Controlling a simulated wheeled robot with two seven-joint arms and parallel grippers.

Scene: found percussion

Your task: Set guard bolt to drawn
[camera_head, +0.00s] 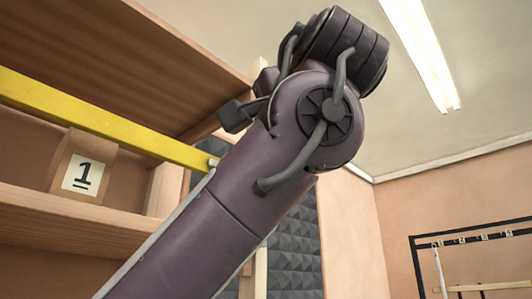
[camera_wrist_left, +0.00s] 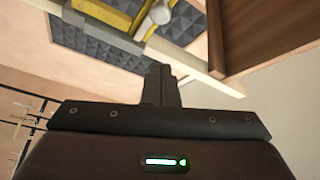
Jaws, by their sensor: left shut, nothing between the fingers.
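A yellow bar (camera_head: 110,130) runs slantwise across the front of the wooden shelf in the head view and passes behind my left arm. In the left wrist view, a yellow fitting (camera_wrist_left: 110,14) with a pale round knob (camera_wrist_left: 158,13) sits near the top edge; it may be the guard bolt, but I cannot tell its position. My left gripper (camera_wrist_left: 158,72) is shut and empty, its fingertips just below the knob in the picture. I cannot tell whether they touch. My left arm hides what lies behind it in the head view. My right gripper is out of view.
The shelf (camera_head: 70,215) holds a tan block (camera_head: 83,178) labelled 1. Grey foam panels (camera_head: 295,250) stand behind my arm. A black wall rack (camera_head: 420,265) hangs at the far right. A wooden panel (camera_wrist_left: 255,35) lies right of my fingers in the wrist view.

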